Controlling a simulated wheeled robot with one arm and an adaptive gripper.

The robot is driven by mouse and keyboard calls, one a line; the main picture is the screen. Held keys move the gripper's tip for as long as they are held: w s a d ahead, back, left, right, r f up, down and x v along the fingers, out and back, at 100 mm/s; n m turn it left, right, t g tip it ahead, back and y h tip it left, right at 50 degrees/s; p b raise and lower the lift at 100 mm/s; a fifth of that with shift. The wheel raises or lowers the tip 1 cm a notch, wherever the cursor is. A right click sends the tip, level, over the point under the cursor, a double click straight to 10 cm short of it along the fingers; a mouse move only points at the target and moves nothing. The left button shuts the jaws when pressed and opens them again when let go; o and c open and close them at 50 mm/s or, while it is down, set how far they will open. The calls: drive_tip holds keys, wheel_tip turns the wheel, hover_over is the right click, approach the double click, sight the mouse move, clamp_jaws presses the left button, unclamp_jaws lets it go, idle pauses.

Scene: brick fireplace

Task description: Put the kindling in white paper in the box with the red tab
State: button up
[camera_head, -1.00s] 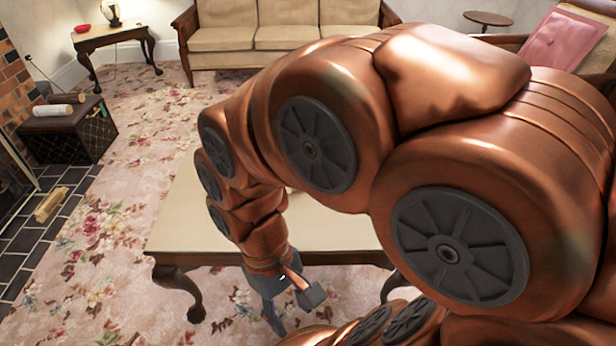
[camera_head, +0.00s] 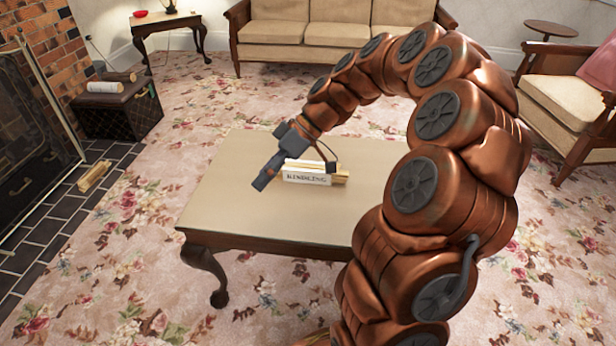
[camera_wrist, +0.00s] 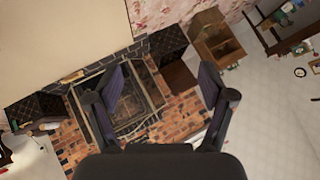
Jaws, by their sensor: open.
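The kindling in white paper (camera_head: 306,179), a bundle of pale sticks in a wrapper printed KINDLING, lies on the coffee table (camera_head: 240,215). My gripper (camera_head: 261,182) is just left of the bundle in the head view, partly overlapping its end; I cannot tell whether they touch. In the wrist view my gripper (camera_wrist: 164,80) has its fingers wide apart with nothing between them, and the bundle is not visible there. The wrist view shows one dark box (camera_wrist: 168,42) beside the fireplace and another at left. I see no red tab on either.
A dark box with a green tab (camera_head: 118,112) stands by the brick fireplace (camera_head: 40,40), with logs on top. A stick bundle (camera_head: 95,176) lies on the dark hearth tiles. A sofa (camera_head: 320,35) stands behind, an armchair (camera_head: 565,95) at right. Carpet left of the table is clear.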

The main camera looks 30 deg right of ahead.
drive_tip(key=w+d+f+t+b, duration=0.1)
drive_tip(key=w+d+f+t, duration=0.15)
drive_tip(key=d, duration=0.35)
drive_tip(key=w+d+f+t+b, duration=0.1)
drive_tip(key=w+d+f, duration=0.15)
drive_tip(key=d, duration=0.45)
drive_tip(key=t, duration=0.3)
approach(308, 166)
drive_tip(key=shift+s+a+f+n+b, duration=0.1)
drive_tip(key=shift+a+f+n+b, duration=0.2)
drive_tip(key=shift+b+x, duration=1.4)
drive_tip(key=shift+x, duration=2.35)
drive_tip(key=shift+d+r, duration=0.1)
drive_tip(key=c, duration=1.5)
drive_tip(key=shift+r, duration=0.1)
